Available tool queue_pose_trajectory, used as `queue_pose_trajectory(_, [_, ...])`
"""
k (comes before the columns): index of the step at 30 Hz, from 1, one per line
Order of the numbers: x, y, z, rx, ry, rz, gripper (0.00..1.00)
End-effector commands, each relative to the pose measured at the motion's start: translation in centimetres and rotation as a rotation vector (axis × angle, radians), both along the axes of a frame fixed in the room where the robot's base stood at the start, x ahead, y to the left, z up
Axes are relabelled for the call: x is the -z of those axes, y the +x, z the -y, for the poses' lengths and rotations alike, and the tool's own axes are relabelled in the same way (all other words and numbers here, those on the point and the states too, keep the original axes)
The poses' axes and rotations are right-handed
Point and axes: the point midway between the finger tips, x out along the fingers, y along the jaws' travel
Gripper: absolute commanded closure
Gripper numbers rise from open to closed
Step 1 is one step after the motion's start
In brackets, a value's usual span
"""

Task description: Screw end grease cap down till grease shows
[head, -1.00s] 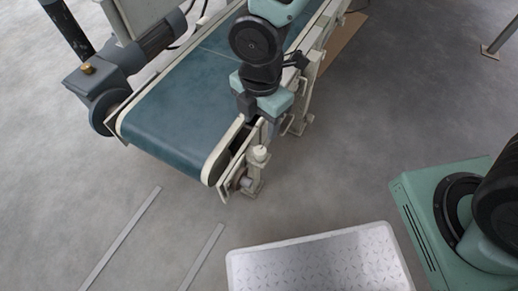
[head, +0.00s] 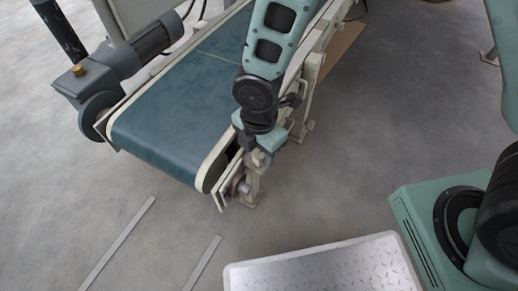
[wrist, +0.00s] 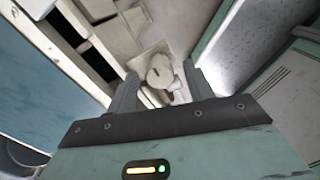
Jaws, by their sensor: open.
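The end grease cap (wrist: 160,72) is a pale, round, cream-coloured cap on the bearing end of the conveyor, seen from above in the wrist view. My gripper (wrist: 159,78) is open, with one dark finger on each side of the cap and visible gaps between them. In the head view, my gripper (head: 254,147) is at the near right corner of the conveyor, and the cap (head: 258,159) shows only partly below it. I cannot see any grease.
The conveyor's teal belt (head: 175,130) lies left of my gripper, with its cream side frame close by. A motor with a brass-coloured knob (head: 78,70) is on the far left. A metal tread-plate platform (head: 325,268) stands in front. Grey floor is clear between them.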

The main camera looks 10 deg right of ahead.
Motion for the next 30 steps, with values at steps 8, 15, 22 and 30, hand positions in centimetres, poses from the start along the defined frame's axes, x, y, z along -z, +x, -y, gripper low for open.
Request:
queue_pose_trajectory(8, [-0.01,-0.01,0.01,0.0,0.0,0.0,0.93])
queue_pose_trajectory(15, [-0.09,-0.02,-0.01,0.029,0.0,0.0,0.93])
queue_pose_trajectory(22, [-0.19,-0.05,0.0,0.146,-0.001,-0.002,0.93])
queue_pose_trajectory(30, [-0.27,-0.09,-0.01,0.383,-0.002,-0.001,0.93])
